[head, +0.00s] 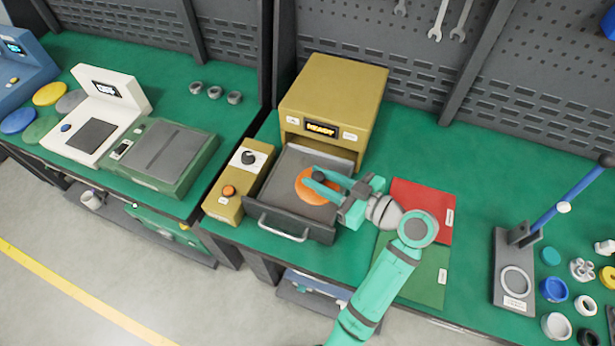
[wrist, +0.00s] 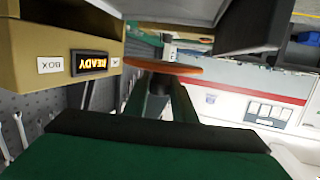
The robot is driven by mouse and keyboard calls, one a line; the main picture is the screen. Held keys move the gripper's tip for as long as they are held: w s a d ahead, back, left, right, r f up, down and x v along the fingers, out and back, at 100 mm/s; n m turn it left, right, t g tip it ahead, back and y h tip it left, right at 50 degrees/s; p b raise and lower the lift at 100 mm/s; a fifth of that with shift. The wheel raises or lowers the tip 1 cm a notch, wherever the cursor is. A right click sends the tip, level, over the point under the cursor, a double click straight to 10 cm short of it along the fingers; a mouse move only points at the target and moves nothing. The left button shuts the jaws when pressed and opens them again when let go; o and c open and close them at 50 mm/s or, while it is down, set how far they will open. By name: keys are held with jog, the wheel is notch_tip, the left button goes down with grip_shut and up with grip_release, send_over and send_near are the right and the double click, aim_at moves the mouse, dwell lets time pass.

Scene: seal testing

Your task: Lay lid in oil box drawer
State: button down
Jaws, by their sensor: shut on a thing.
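The orange round lid (head: 309,192) has a dark knob (head: 319,177). My gripper (head: 322,181) is shut on the knob. In the head view the lid appears over the open drawer (head: 290,212), which sticks out of the front of the tan oil box (head: 332,95). In the upside-down wrist view, the lid (wrist: 163,68) is edge-on and looks level, with a gap between it and the drawer (wrist: 250,30). The knob is between my fingers (wrist: 165,90). The drawer looks empty, though the lid and arm cover part of its floor.
A tan control box (head: 238,182) with knobs stands left of the drawer. Red (head: 425,205) and green (head: 425,270) mats lie to the right. A lever press (head: 515,270) and several rings are at far right. A scale (head: 165,155) stands on the left bench.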

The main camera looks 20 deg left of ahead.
aim_at(307, 172)
jog(key=w+a+f, duration=0.1)
jog(key=f, duration=0.1)
jog(key=w+a+f, duration=0.4)
jog(key=shift+f, duration=0.25)
jog(key=shift+w+a+f, duration=0.1)
jog(key=shift+w+f, duration=0.1)
jog(key=shift+f, duration=1.55)
jog(key=c, duration=1.5)
grip_release()
jog(key=shift+f, duration=0.15)
jog(key=shift+o, duration=0.2)
jog(key=v, duration=1.2)
